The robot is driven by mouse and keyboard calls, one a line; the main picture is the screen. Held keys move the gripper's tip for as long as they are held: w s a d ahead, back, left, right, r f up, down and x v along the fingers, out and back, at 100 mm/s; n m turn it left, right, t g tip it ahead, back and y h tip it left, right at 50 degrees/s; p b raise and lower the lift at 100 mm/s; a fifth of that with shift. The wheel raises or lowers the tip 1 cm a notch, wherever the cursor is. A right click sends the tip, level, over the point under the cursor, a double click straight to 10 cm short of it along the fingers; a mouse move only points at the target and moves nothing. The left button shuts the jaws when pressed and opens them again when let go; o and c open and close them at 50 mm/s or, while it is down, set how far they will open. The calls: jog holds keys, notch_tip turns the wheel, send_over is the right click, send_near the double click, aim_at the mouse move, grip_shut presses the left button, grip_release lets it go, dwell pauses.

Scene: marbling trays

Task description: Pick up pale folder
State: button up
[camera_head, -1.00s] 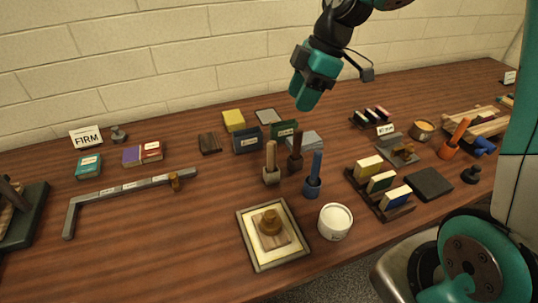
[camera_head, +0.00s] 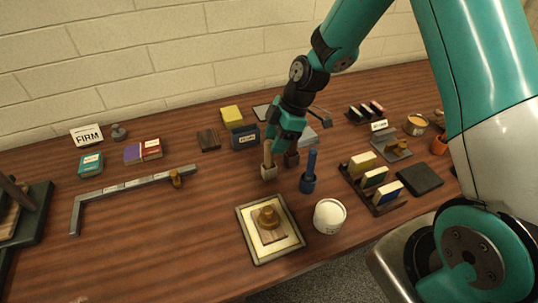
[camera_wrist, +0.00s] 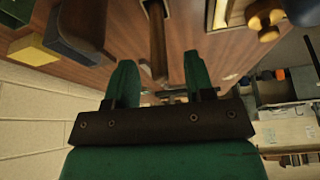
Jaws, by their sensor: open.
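The pale folder (camera_head: 268,154) is a light wooden stick standing upright in a small pale block, in the middle of the table. In the wrist view an upright stick, likely this folder (camera_wrist: 157,40), shows beyond and between my fingertips. My gripper (camera_head: 273,146) is open, low over the table, just right of and behind the folder in the head view. Its two green fingers (camera_wrist: 156,78) show apart and empty in the wrist view. I cannot tell whether a finger touches the folder.
A dark holder (camera_head: 291,159) stands under my gripper, partly hidden. A blue stick (camera_head: 310,167) stands to the right. A framed tray (camera_head: 252,242) and a white tub (camera_head: 329,217) lie in front. A dark blue block (camera_head: 244,139) and a yellow block (camera_head: 231,115) are behind left.

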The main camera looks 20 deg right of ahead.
aim_at(268, 154)
jog(key=shift+p+x, duration=0.55)
jog(key=shift+x, duration=1.4)
jog(key=shift+w+a, duration=0.1)
jog(key=shift+a, duration=0.05)
grip_shut()
jog(key=shift+r, duration=0.15)
